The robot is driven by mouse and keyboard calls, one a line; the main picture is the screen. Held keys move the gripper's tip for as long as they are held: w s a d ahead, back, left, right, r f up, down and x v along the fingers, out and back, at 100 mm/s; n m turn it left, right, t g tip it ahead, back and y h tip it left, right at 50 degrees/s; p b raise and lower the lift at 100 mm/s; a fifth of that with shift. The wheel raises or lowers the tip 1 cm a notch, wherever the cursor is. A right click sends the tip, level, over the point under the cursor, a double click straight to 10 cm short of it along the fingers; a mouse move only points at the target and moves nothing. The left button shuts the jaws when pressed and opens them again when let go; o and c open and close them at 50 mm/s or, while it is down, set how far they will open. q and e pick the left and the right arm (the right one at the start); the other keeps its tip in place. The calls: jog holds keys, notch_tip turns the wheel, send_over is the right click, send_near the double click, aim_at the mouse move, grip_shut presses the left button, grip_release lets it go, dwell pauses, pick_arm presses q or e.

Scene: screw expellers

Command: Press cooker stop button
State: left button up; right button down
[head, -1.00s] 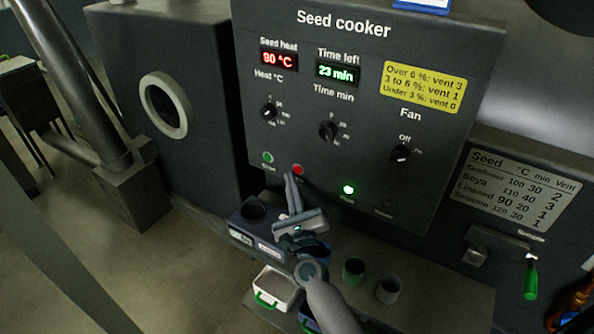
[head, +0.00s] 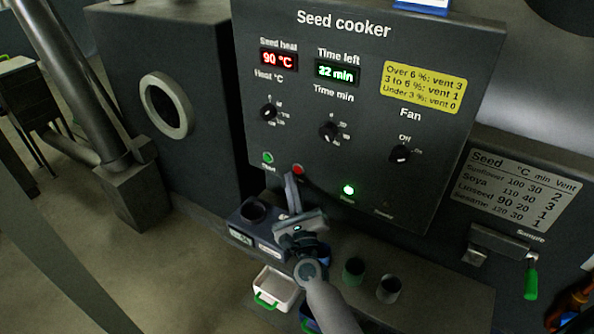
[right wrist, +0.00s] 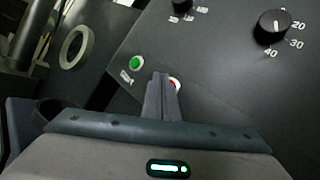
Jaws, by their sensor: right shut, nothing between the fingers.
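The seed cooker panel (head: 380,60) faces me, with its red stop button (head: 298,169) low on the left and a green start button (head: 267,158) left of it. My right gripper (head: 291,180) is shut and empty, its fingertips just below the red button. In the right wrist view the fingertips (right wrist: 162,78) partly cover the red button (right wrist: 175,85); I cannot tell whether they touch it. The seed heat display (head: 278,59) reads 90 °C and the time display (head: 337,72) reads 22 min. The green run lamp (head: 348,190) is lit. My left gripper is not in view.
Below the panel stand a dark device with a round opening (head: 253,210), a white box with a green handle (head: 274,288) and small cups (head: 353,271). A sample handle (head: 531,284) is at right. Knobs (head: 329,131) sit above the buttons.

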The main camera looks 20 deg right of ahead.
jog(key=shift+w+d, duration=0.5)
jog(key=shift+d, duration=0.2)
dwell(1.9)
jog(key=shift+s+a, duration=0.1)
jog(key=shift+a, duration=0.05)
jog(key=shift+s+a, duration=0.4)
jog(key=shift+a, duration=0.1)
dwell(0.3)
jog(key=shift+s+a, duration=0.8)
jog(key=shift+a, duration=0.2)
jog(key=shift+s+a, duration=0.75)
jog(key=shift+a, duration=0.25)
